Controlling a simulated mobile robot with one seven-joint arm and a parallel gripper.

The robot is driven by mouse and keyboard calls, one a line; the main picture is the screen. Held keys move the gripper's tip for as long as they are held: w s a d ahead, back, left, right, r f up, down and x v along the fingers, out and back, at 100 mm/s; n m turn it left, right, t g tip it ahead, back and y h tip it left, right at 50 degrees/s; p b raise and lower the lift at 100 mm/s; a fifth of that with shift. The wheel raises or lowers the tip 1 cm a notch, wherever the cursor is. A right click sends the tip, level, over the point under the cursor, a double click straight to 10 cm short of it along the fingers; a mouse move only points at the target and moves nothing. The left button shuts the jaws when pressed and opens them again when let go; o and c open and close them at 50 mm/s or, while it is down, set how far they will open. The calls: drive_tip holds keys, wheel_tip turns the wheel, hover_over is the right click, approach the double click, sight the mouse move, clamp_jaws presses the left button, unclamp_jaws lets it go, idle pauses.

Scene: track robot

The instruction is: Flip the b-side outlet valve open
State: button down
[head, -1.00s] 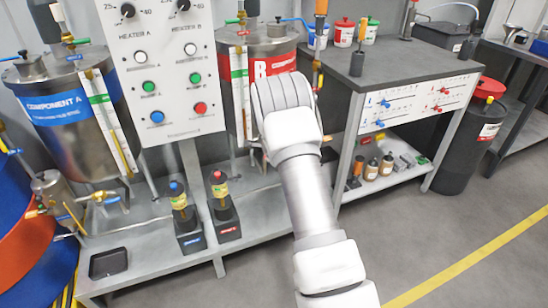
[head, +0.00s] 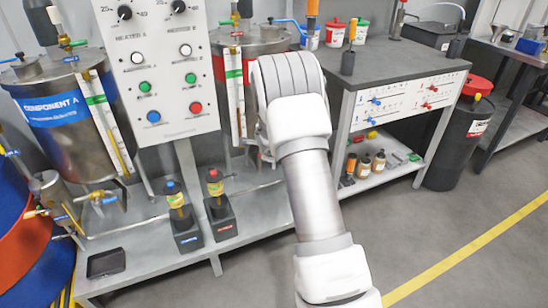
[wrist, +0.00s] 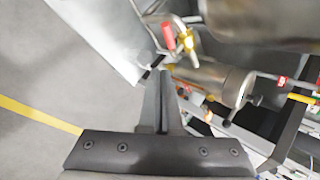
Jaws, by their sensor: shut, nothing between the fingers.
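A valve with a red lever (wrist: 168,37) and a brass body (wrist: 188,42) shows near the top of the wrist view. It sits beside a metal cylinder (wrist: 212,80) and under a large tank (wrist: 265,18). I cannot tell for certain that it is the b-side outlet valve. My gripper (wrist: 162,76) is shut and empty, its fingers pointing up toward the valve and appearing below the lever, apart from it in the picture. In the head view, my arm covers the gripper, the valve and much of the b-side tank (head: 255,40).
The control panel (head: 165,70) stands left of my arm, with the component A tank (head: 65,140) further left. A grey workbench (head: 400,70) is at right. The floor (head: 430,230) in front is clear.

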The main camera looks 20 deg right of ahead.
drive_tip(key=s+a+r, duration=0.3)
drive_tip(key=shift+s+a+r, duration=0.25)
drive_tip(key=shift+s+a, duration=0.1)
idle(0.3)
